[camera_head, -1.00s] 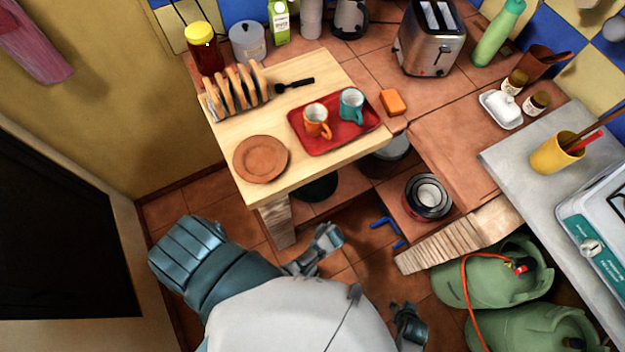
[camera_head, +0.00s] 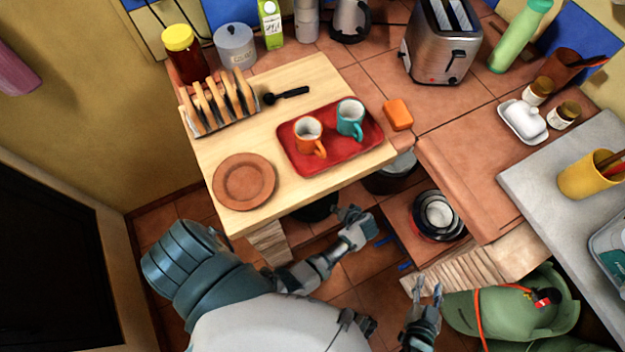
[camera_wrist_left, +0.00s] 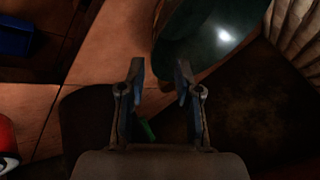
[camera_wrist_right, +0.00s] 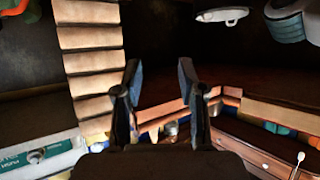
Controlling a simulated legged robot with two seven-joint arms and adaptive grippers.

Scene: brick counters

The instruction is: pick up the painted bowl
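I cannot pick out a bowl with clear painted decoration. Stacked round vessels (camera_head: 438,217), dark outside and pale inside, sit on the low tiled shelf in the head view. A brown round dish (camera_head: 244,181) lies at the wooden table's front left; whether it is a plate or a shallow bowl is unclear. My left gripper (camera_head: 352,211) is below the table's front edge, left of the vessels. It is open and empty in the left wrist view (camera_wrist_left: 159,75). My right gripper (camera_head: 428,287) is below and in front of the vessels. It is open and empty in the right wrist view (camera_wrist_right: 160,75).
The wooden table (camera_head: 225,150) holds a red tray (camera_head: 343,153) with orange and teal mugs, and a toast rack (camera_head: 218,108). A toaster (camera_head: 440,50) stands on the tiled counter. A striped brick edge (camera_head: 455,272) is near my right gripper.

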